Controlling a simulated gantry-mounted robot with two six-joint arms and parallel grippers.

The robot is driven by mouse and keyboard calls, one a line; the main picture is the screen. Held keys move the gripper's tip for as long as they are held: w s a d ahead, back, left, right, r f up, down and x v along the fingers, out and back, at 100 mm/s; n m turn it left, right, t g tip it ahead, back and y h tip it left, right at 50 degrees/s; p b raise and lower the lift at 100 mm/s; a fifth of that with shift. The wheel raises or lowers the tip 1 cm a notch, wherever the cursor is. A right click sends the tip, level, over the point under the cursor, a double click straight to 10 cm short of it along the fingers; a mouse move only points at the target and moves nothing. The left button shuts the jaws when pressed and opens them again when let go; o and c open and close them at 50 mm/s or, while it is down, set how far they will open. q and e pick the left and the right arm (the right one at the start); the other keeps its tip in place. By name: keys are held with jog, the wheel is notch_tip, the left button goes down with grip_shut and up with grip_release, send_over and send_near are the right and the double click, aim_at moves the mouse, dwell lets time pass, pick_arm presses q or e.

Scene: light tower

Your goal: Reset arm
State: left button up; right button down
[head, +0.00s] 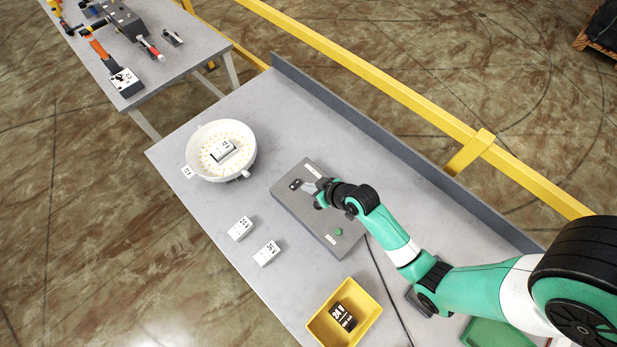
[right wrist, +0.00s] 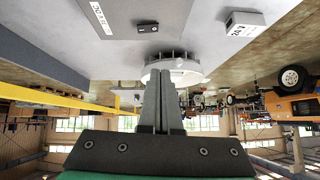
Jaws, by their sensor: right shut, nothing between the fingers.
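My right gripper (head: 318,192) is over the grey control box (head: 318,235), near the box's black socket (head: 294,184). Its fingers are shut together and empty, as the right wrist view (right wrist: 161,76) shows. I cannot tell the exact gap between the fingertips and the box. The box has a green button (head: 338,232) at its near end. The round white lamp (head: 246,166) stands to the left of the gripper with a white block (head: 222,151) inside its ring of yellow lights. My left gripper is not in view.
Two white labelled blocks (head: 240,228) (head: 267,253) lie on the grey table (head: 200,215). A yellow bin (head: 318,327) holds a black block (head: 343,316). A raised edge (head: 400,150) runs along the table's far side, with a yellow rail (head: 370,90) beyond. A second table (head: 190,52) holds tools.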

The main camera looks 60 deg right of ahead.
dwell(0.3)
jog(key=w+a+r+n+t+p, duration=0.15)
jog(key=w+r, duration=0.25)
jog(key=r, duration=0.4)
jog(key=w+a+r+t+p, duration=0.1)
jog(key=w+r+t, duration=0.1)
jog(key=w+r, duration=0.4)
jog(key=w+a+r+n+t+p, duration=0.1)
jog(key=w+a+r, duration=0.15)
jog(key=r, duration=0.65)
jog(key=w+a+r+n+t+y+p, duration=0.1)
jog(key=w+a+r+t, duration=0.1)
jog(key=r, duration=0.9)
jog(key=w+a+r+t+y+p, duration=0.1)
jog(key=w+a+r+t, duration=0.15)
jog(key=r, duration=0.75)
jog(key=s+a+r+n+t+y+p, duration=0.1)
jog(key=s+a+r+t, duration=0.15)
jog(key=r, duration=0.85)
jog(key=s+a+r+t+p, duration=0.1)
jog(key=s+r+t, duration=0.25)
jog(key=r, duration=0.65)
jog(key=s+r+t, duration=0.3)
jog(key=s+r, duration=0.7)
jog(key=r, duration=0.1)
jog(key=shift+s+r+m+t, duration=0.2)
jog(key=shift+r+m+t, duration=0.15)
jog(key=shift+m, duration=0.1)
